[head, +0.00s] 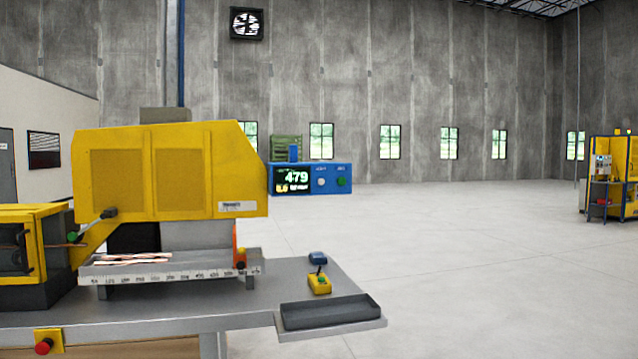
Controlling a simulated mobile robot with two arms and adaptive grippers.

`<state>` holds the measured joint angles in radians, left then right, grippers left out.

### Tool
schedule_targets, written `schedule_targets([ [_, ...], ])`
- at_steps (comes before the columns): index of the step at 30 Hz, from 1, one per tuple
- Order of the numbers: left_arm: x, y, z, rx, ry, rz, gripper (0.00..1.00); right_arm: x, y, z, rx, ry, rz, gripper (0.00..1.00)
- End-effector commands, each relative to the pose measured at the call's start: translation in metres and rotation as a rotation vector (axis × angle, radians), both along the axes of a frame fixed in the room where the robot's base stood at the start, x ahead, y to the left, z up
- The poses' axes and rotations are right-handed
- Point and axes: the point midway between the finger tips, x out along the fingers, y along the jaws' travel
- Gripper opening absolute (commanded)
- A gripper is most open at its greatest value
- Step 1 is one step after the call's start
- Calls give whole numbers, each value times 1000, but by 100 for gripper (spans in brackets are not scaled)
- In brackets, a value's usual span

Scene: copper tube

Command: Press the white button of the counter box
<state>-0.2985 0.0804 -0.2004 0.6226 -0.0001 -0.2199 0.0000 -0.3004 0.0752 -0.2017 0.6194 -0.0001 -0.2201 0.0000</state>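A green button (341,182) is to the right of the white one. Neither of my grippers shows in the head view.
A yellow machine (165,170) stands on a grey bench (250,295) at left. The bench carries copper-coloured tubes (132,259), a ruler rail (180,275), a small yellow box with a green button (320,284) and a dark tray (330,309). Open floor (470,260) lies to the right.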

Motion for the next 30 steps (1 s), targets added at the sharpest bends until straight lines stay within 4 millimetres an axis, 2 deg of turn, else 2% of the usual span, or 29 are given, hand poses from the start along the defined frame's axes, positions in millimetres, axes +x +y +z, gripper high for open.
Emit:
schedule_targets([
  [11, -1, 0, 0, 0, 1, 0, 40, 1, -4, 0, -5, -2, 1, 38],
  [15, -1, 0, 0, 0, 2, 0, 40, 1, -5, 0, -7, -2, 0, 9],
  [17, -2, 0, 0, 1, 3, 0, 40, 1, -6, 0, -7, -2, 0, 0],
  [30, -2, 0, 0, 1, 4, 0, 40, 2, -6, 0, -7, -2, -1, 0],
])
